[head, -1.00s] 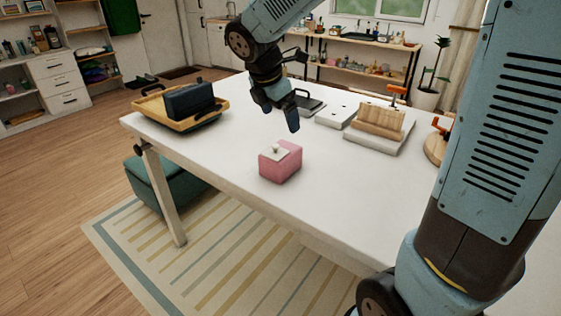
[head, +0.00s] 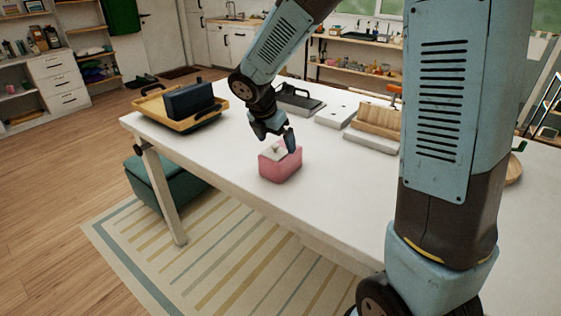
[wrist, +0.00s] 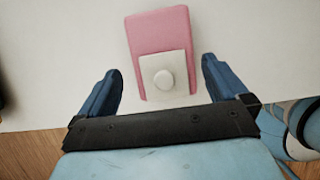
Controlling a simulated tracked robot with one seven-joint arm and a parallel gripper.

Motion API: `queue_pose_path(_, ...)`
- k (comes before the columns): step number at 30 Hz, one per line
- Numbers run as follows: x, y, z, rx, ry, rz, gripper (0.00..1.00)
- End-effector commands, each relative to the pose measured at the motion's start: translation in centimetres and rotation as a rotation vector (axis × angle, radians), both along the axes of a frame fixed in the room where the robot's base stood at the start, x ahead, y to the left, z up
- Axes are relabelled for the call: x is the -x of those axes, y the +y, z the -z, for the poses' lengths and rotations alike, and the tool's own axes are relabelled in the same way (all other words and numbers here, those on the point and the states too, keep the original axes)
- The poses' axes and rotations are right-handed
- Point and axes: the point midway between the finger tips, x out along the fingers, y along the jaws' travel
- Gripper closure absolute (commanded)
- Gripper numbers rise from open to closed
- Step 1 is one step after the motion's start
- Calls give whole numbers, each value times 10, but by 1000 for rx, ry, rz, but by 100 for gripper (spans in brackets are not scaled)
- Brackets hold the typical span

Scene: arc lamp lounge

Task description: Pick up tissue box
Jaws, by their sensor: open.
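The tissue box (head: 280,168) is pink with a white top and a pale tuft. It stands upright on the white table (head: 240,135) near its front edge. My gripper (head: 278,142) is just above and behind the box in the head view, pointing down. In the wrist view the tissue box (wrist: 160,45) lies between and ahead of my gripper's two blue fingers (wrist: 160,75). The fingers are wide apart, one on each side of the box, with a gap on both sides. Nothing is held. Whether the fingertips are level with the box top is hard to tell.
A yellow tray (head: 150,118) with a dark blue case (head: 190,100) stands at the table's left. A black tray (head: 298,98), a white box (head: 340,114) and a wooden rack (head: 376,125) stand along the back. The table around the tissue box is clear.

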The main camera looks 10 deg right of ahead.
Motion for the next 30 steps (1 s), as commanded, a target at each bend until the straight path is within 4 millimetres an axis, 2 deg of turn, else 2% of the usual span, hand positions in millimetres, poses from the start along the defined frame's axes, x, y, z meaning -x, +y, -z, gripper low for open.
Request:
queue_pose_path(12, -13, -16, 43, 0, 2, -1, 0)
queue_pose_path(21, -14, -17, 45, 0, 0, -1, 0)
queue_pose_path(30, -14, -17, 45, 0, 0, -1, 29)
